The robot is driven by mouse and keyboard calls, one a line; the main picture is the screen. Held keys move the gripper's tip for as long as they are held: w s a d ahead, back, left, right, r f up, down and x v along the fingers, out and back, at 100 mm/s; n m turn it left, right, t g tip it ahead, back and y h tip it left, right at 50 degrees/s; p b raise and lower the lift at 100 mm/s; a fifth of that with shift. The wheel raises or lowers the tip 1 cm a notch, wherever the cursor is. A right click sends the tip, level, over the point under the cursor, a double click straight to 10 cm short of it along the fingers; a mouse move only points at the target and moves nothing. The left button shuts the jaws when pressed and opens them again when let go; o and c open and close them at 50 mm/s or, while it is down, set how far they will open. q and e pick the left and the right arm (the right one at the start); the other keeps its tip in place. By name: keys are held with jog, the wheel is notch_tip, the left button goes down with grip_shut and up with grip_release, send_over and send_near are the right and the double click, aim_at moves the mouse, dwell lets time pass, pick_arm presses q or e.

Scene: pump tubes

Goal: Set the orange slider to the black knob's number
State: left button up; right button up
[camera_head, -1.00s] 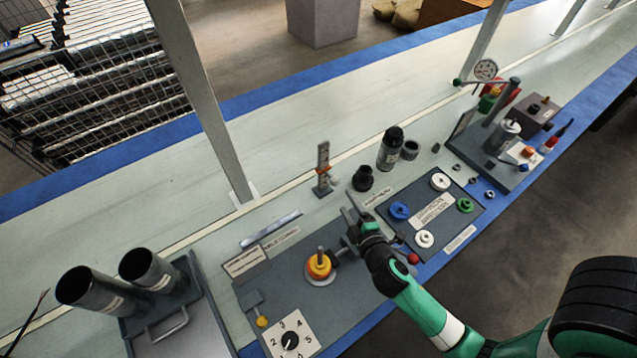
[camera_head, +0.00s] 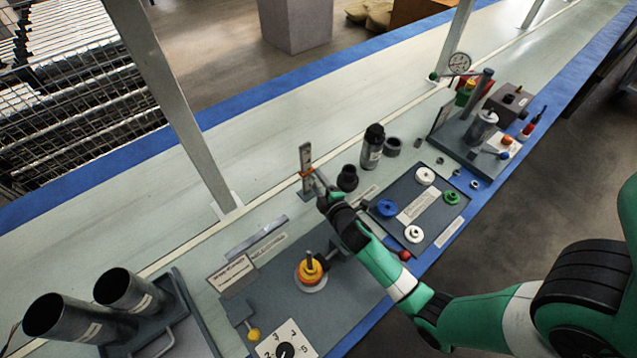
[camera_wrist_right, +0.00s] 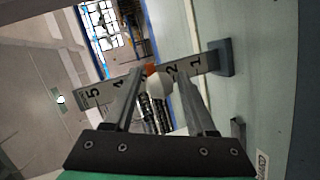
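The upright numbered scale (camera_head: 305,156) carries the orange slider (camera_head: 307,173), which has a white round knob (camera_wrist_right: 159,84). In the right wrist view the scale (camera_wrist_right: 100,93) shows 5, 4, 2 and 1; the orange part (camera_wrist_right: 150,69) sits just past 2, toward the higher numbers. My right gripper (camera_wrist_right: 158,80) is open, its fingers on either side of the white knob; contact cannot be told. In the head view the right gripper (camera_head: 319,186) is at the scale. The black knob (camera_head: 285,350) is on a white number dial (camera_head: 268,349), cut by the bottom edge; its pointed number is unclear.
A yellow-and-orange ring stack (camera_head: 310,270) stands on the grey board. A dark tray (camera_head: 425,190) with coloured rings lies right of my arm. A black cup (camera_head: 347,178) and a dark bottle (camera_head: 373,147) stand close right of the scale. Two dark tubes (camera_head: 90,305) stand left.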

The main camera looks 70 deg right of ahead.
grip_shut()
jog(key=shift+f, duration=0.1)
dwell(1.1)
